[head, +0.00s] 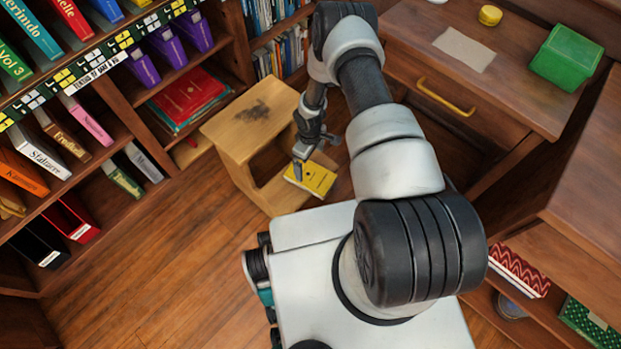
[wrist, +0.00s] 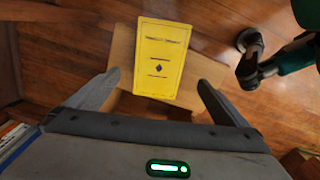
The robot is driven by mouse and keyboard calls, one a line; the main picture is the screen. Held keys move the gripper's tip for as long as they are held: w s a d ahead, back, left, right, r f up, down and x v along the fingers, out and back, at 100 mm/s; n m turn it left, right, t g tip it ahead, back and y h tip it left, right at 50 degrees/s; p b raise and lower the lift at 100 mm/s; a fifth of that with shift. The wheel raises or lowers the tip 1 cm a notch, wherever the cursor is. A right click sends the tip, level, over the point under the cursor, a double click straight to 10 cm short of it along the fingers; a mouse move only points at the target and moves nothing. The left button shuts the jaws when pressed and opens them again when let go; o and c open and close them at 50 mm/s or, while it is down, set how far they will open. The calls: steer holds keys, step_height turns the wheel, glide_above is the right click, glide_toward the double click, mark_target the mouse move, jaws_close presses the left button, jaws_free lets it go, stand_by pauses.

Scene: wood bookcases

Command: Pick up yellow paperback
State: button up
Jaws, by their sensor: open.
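The yellow paperback (head: 312,178) lies flat on the low step of a small wooden step stool (head: 251,123). In the wrist view the yellow paperback (wrist: 160,60) shows its cover with dark lettering and a small dark emblem, upright in the picture. My gripper (head: 299,165) is above the step at the book's left end in the head view. In the wrist view my gripper (wrist: 158,88) is open, with one finger on each side of the book's lower part and gaps between. Nothing is between the fingers' grip; the height above the book is hard to tell.
A bookcase with coloured books (head: 87,118) stands at the left. A wooden desk (head: 425,43) with a yellow handle and a green box (head: 566,58) is at the right. The stool's upper step rises beside my gripper. Open wood floor (head: 150,255) lies at lower left.

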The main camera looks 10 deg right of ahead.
mark_target(311, 175)
step_height(311, 175, down, 10)
steer(key=b, duration=0.3)
steer(key=shift+d+r, duration=0.15)
steer(key=shift+r, duration=0.05)
